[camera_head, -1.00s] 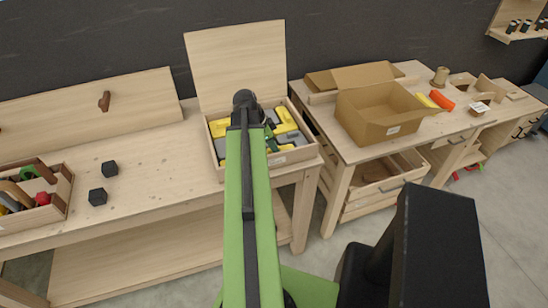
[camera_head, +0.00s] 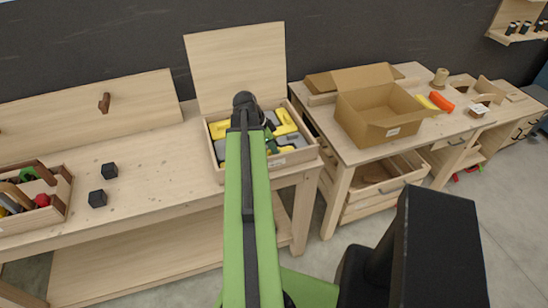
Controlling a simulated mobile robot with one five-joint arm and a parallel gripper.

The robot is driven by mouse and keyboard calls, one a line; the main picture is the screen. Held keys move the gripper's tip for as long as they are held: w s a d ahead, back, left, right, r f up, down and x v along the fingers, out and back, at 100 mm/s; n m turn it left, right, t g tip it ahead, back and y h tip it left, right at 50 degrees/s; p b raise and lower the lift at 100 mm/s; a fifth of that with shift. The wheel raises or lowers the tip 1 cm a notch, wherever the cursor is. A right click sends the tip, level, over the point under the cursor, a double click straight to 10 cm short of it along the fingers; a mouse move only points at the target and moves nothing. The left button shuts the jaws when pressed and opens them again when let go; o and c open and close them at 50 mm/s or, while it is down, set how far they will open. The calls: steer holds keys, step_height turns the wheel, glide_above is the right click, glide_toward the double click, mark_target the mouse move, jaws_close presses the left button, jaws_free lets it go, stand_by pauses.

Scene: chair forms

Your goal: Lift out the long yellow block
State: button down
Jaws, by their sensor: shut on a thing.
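The open wooden box (camera_head: 296,157) stands on the workbench with its lid raised behind it. Yellow and grey pieces fill it. A long yellow block (camera_head: 286,122) shows in its right half, tilted, just right of my gripper (camera_head: 271,138). Another yellow piece (camera_head: 219,128) lies at the left side of the box. My gripper is down at the box, partly hidden by my green arm, and is shut on the long yellow block. The fingertips are small, and how far the block is off the box floor cannot be told.
Two black cubes (camera_head: 97,198) lie on the bench to the left, beside a wooden tray (camera_head: 62,201) of coloured pieces. The bench between cubes and box is clear.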

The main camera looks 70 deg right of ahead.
stand_by(0.8)
step_height(320, 180, up, 10)
steer(key=p, duration=1)
